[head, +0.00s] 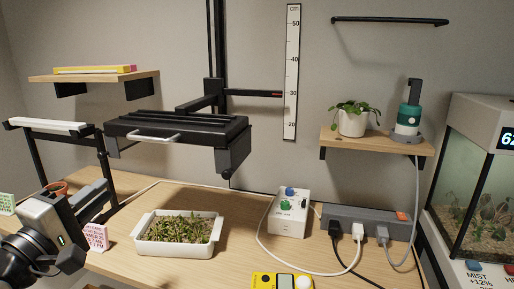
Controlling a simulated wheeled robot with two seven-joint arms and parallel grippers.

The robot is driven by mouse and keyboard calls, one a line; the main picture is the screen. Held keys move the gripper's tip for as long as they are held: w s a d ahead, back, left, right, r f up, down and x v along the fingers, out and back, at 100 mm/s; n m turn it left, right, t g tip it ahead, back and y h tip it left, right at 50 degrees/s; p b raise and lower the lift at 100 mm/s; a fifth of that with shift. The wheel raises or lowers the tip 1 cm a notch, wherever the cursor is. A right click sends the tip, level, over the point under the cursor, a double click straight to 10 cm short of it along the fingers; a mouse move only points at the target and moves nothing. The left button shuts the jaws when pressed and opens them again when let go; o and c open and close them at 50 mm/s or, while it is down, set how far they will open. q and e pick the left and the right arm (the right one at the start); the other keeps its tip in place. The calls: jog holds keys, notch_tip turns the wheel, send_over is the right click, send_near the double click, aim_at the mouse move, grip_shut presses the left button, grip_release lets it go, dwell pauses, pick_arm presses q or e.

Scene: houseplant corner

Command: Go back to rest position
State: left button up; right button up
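My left gripper (76,250) is at the lower left edge of the head view, at the end of a dark arm that comes in from the left. It has a grey body with a small green light. It is beside a pink note card and left of the white tray, apart from the tray. No held object shows in it, but its fingers are dark and partly overlapped, so their opening is unclear. My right gripper is not in view.
A white tray of seedlings (180,252) stands on the wooden table. A black lamp fixture (178,130) overhangs it. A white control box (289,212), a power strip (365,221) with cables and a yellow meter (283,281) are right. A glass tank (476,170) stands far right.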

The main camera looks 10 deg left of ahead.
pick_arm(q)
jog(key=s+d+f+m+g, duration=0.2)
jog(key=d+f+m+g, duration=0.15)
jog(key=f, duration=0.75)
jog(key=s+d+f+m+g, duration=0.2)
jog(key=d+f+m, duration=0.3)
jog(key=f, duration=0.6)
jog(key=s+d+f+m+g, duration=0.3)
jog(key=s+d+f+m, duration=0.6)
jog(key=f, duration=0.2)
jog(key=shift+s+d+f, duration=0.3)
jog(key=shift+d+f, duration=0.05)
jog(key=shift+f, duration=0.05)
jog(key=shift+a+h, duration=0.1)
jog(key=shift+h, duration=0.2)
